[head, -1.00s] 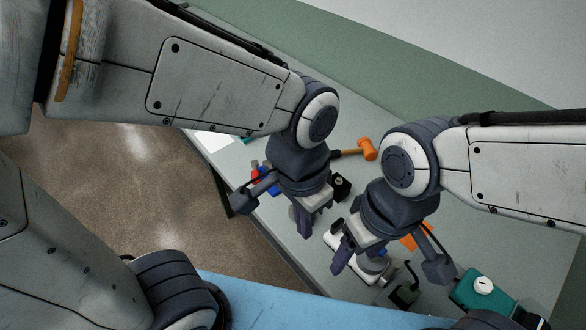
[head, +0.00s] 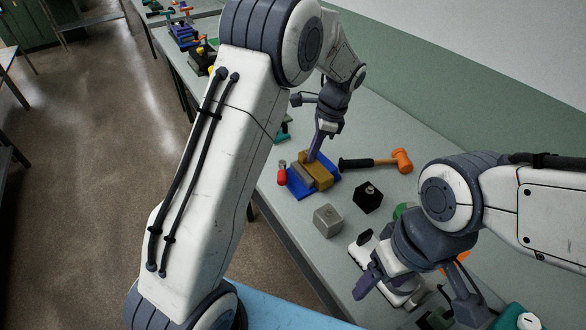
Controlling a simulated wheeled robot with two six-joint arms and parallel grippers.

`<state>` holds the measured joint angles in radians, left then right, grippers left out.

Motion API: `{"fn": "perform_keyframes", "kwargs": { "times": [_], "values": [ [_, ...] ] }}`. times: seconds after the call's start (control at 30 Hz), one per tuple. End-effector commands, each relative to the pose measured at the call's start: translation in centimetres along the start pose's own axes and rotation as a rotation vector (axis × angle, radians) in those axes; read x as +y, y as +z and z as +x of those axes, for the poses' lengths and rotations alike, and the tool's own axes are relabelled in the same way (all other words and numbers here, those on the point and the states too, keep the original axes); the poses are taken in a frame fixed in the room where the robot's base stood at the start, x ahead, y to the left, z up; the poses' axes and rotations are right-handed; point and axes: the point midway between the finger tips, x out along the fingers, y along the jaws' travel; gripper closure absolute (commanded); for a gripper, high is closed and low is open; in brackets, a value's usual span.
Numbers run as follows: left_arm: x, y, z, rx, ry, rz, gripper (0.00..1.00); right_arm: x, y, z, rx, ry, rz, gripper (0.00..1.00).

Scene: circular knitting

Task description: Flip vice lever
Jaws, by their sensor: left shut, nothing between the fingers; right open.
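My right gripper (head: 366,284) is open and empty, low on the right above a white device (head: 372,256), well apart from the vice.
An orange-headed mallet (head: 400,160) lies behind and right of the vice. A black cube (head: 368,197) and a grey cube (head: 328,220) stand in front of it. A teal object (head: 520,318) is at the lower right. More coloured tools (head: 187,35) lie on the far bench.

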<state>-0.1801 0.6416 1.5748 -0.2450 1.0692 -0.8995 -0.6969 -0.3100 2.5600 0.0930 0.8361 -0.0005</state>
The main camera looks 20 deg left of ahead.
Motion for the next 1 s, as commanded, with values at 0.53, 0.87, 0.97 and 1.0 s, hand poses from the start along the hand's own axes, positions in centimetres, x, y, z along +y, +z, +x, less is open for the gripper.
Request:
{"fn": "perform_keyframes", "kwargs": {
  "times": [0.53, 0.87, 0.97, 1.0],
  "values": [
    [0.1, 3.0, 7.2, 0.001, 0.000, -0.001, 1.00, -0.1, -0.1, -2.0, 0.000, 0.000, 0.000, 0.29],
    [0.1, 3.3, 7.5, 0.002, -0.001, -0.001, 1.00, -0.1, -0.1, -2.0, 0.000, 0.000, 0.000, 0.29],
    [0.1, 3.3, 7.5, 0.002, -0.001, 0.000, 1.00, -0.1, -0.1, -2.0, 0.000, 0.000, 0.000, 0.29],
    [0.1, 3.3, 7.5, 0.002, -0.001, 0.002, 1.00, -0.1, -0.1, -2.0, 0.000, 0.000, 0.000, 0.29]
  ]
}}
